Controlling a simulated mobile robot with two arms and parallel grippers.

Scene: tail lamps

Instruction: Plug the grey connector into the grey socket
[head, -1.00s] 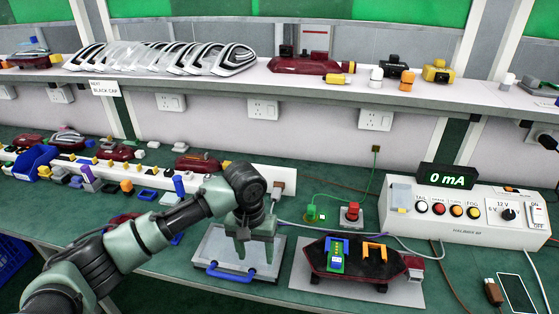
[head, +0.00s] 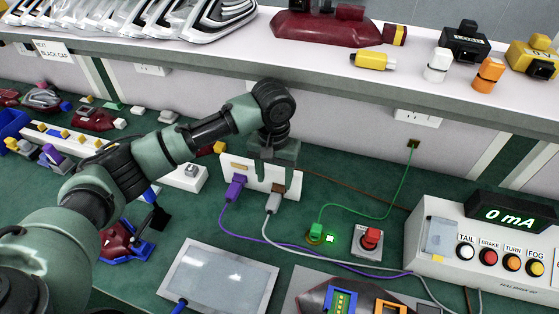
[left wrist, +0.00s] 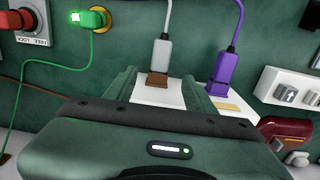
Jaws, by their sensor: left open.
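The grey connector (head: 273,203) hangs on a pale cable at the white holder (head: 235,165), next to a purple connector (head: 236,187). In the left wrist view the grey connector (left wrist: 160,52) has its end at a brown piece on the white holder, with the purple connector (left wrist: 222,67) to its right. My left gripper (head: 275,160) is over the holder, pointing down, open. In the left wrist view its fingers (left wrist: 160,86) stand apart on either side of the brown piece. I cannot make out the grey socket. My right gripper is not in view.
A dark lamp (head: 318,296) with blue and orange clips lies at the front. A grey panel (head: 222,275) lies left of it. A red button (head: 370,238) and green plug (head: 315,232) stand behind. The test box (head: 440,250) is right. A shelf (head: 330,75) overhangs behind.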

